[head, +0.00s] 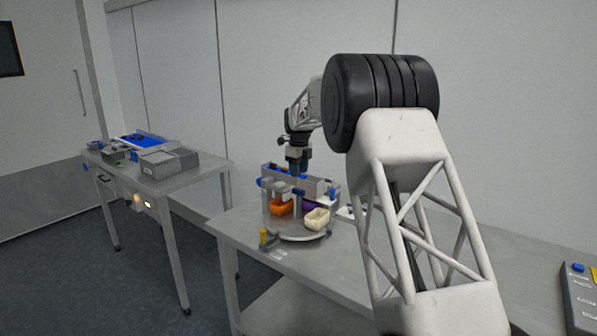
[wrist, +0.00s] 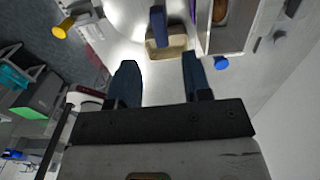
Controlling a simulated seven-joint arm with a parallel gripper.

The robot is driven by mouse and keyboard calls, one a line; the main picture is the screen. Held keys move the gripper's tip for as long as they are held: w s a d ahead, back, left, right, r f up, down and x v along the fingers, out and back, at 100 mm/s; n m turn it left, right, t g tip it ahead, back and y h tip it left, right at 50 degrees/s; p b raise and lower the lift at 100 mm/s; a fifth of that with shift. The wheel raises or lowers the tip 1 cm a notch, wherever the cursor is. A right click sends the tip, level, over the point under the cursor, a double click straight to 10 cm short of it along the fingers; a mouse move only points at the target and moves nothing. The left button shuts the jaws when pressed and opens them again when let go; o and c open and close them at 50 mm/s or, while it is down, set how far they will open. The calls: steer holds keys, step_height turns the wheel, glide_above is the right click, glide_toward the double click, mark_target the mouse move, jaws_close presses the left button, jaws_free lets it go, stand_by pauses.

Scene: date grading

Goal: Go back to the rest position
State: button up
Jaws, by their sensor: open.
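My gripper (head: 297,168) hangs from my arm above the grading station on the near table, at its back edge in the head view. In the wrist view its two dark blue fingers (wrist: 158,80) stand apart with nothing between them. A cream tray (wrist: 165,45) lies beyond the fingertips in the wrist view; it is also on the round plate in the head view (head: 316,219). A purple part shows beside the trays, partly hidden. My arm link hides part of the table.
The station's round metal plate (head: 303,237) has a yellow knob (head: 264,237) at its left. A second table (head: 190,178) at the left holds grey boxes (head: 169,162) and a blue tray (head: 140,140). A panel with buttons (head: 578,296) is at the right edge. The table front is clear.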

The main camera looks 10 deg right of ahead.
steer(key=shift+s+r, duration=0.35)
steer(key=shift+s, duration=0.15)
steer(key=s+d+r+n, duration=0.1)
steer(key=s+r+n, duration=0.3)
steer(key=s, duration=0.7)
steer(key=s+r+n+t, duration=0.1)
steer(key=s+r+n, duration=0.3)
steer(key=s, duration=0.7)
steer(key=s+d+r+n, duration=0.1)
steer(key=s+r+n, duration=0.3)
steer(key=s, duration=0.7)
steer(key=s+f+n, duration=0.3)
steer(key=s+n, duration=0.2)
steer(key=s, duration=0.7)
steer(key=s+f+n+t, duration=0.1)
steer(key=s+f+n, duration=0.3)
steer(key=s, duration=0.8)
steer(key=s+f+n, duration=0.4)
steer(key=s+n, duration=0.1)
steer(key=s, duration=0.7)
steer(key=shift+d+n+t, duration=0.3)
steer(key=shift+d+n, duration=0.1)
steer(key=shift+d, duration=0.05)
steer(key=shift+w+r, duration=0.1)
steer(key=shift+w, duration=0.05)
